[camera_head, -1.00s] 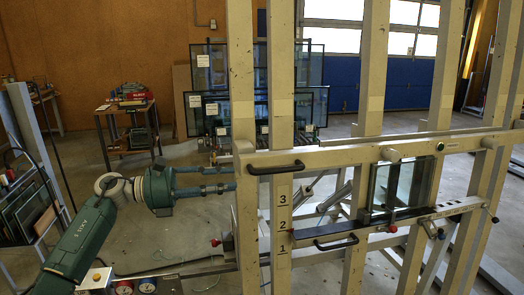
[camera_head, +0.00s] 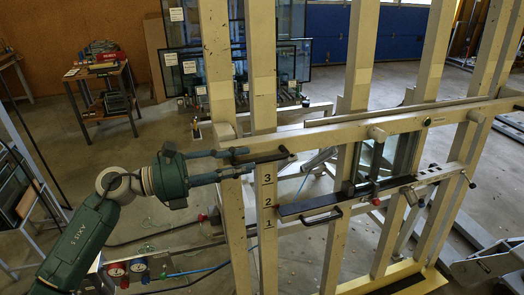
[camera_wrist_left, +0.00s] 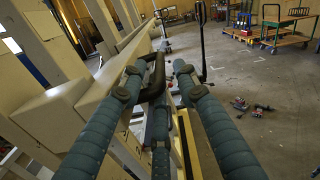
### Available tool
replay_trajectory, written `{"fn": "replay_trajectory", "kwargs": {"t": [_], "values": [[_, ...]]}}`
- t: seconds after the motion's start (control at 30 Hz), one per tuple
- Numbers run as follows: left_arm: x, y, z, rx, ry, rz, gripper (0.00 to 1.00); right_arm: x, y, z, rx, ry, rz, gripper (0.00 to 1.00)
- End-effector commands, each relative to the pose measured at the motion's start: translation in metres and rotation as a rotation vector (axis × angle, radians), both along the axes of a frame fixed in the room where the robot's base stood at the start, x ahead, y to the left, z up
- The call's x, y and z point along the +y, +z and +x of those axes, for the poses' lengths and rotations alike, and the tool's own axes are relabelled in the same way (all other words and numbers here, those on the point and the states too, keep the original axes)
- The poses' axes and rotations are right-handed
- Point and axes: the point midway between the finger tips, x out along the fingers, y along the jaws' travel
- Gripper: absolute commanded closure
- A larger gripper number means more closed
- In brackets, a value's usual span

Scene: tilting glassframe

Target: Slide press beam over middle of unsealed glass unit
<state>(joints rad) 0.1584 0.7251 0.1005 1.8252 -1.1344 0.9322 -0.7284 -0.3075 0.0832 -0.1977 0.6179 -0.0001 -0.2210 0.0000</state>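The press beam (camera_head: 350,124) is a pale horizontal beam across the upright posts of the tilted frame. It has a black handle (camera_head: 262,159) at its left end, also seen in the left wrist view (camera_wrist_left: 155,76). The glass unit (camera_head: 378,160) stands behind the beam, right of centre, above a lower ledge; the beam and a clamp partly hide it. My left gripper (camera_head: 240,162) is at the handle. In the left wrist view its fingers (camera_wrist_left: 158,75) are spread on both sides of the handle, not visibly closed on it. My right gripper is not in view.
A lower rail (camera_head: 310,206) with its own black handle (camera_head: 322,217) runs below the beam. Dark glass panes (camera_head: 185,72) stand in a rack behind. A small table (camera_head: 103,95) is at the back left. Gauges (camera_head: 128,268) sit low at the left. Floor between is mostly clear.

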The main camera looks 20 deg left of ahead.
Motion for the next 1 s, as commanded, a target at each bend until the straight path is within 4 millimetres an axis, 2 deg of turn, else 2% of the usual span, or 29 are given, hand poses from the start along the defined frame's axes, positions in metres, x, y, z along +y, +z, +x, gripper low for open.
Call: {"fn": "replay_trajectory", "kwargs": {"t": [0.03,0.3,0.67,0.7,0.83,0.87,1.0], "values": [[-0.009,0.007,0.006,-0.001,-0.002,-0.005,0.69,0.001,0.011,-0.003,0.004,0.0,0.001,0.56],[-0.039,0.003,0.027,0.001,-0.001,-0.002,0.69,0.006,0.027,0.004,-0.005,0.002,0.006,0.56],[-0.045,0.0,0.031,0.0,0.0,0.001,0.69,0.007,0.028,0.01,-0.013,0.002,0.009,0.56],[-0.045,0.0,0.031,0.0,0.0,0.001,0.71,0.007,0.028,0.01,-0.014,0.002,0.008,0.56],[-0.044,0.0,0.031,0.0,0.0,0.001,0.97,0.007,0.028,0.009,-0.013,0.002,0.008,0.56],[-0.044,0.0,0.031,0.0,0.0,0.001,1.0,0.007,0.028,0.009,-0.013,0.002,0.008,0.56],[-0.044,0.0,0.031,-0.001,0.0,0.001,1.0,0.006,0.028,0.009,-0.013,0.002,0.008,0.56]]}}
